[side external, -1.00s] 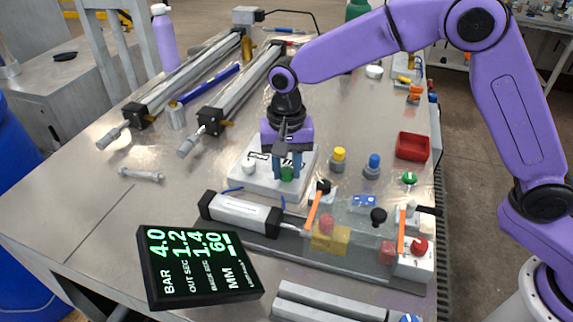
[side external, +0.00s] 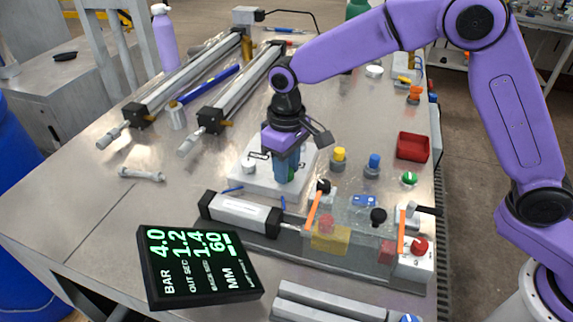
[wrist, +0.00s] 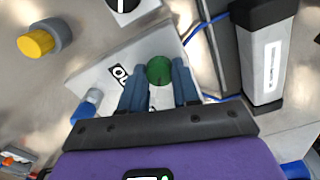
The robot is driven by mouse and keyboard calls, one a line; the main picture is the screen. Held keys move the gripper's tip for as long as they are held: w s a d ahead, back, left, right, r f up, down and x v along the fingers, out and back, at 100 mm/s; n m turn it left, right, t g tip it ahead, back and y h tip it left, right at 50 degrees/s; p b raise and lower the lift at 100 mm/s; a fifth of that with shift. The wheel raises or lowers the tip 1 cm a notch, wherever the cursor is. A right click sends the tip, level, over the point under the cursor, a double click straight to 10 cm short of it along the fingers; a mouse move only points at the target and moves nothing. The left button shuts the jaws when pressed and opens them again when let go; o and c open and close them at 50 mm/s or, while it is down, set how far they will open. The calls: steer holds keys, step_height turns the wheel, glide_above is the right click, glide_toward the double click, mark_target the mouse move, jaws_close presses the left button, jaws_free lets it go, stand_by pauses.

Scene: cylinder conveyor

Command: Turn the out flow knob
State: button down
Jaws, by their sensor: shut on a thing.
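The green knob (wrist: 159,70) stands on a white plate (side external: 240,184), beside a label that starts with "OU" in the wrist view. My gripper (side external: 286,174) points down at it and is shut on it, one blue finger on each side. In the side view the fingers hide most of the green knob (side external: 291,175). A white knob (side external: 249,166) stands to its left on the same plate. The display (side external: 198,266) reads 4.0 bar, out sec 1.2, a second time of 1.4, and 60 mm.
A yellow-topped button (side external: 339,157) and a blue-topped button (side external: 373,164) stand right of the plate. The air cylinder (side external: 240,217) and a clear-covered fixture lie in front. A red tray (side external: 413,147) is farther right.

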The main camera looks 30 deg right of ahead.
steer(key=n, duration=0.4)
steer(key=shift+r+n, duration=0.1)
steer(key=shift+n, duration=0.2)
steer(key=n, duration=0.4)
steer(key=shift+n, duration=0.3)
steer(key=c, duration=0.8)
jaws_free()
step_height(320, 180, up, 17)
steer(key=shift+r, duration=0.2)
steer(key=shift+s, duration=0.1)
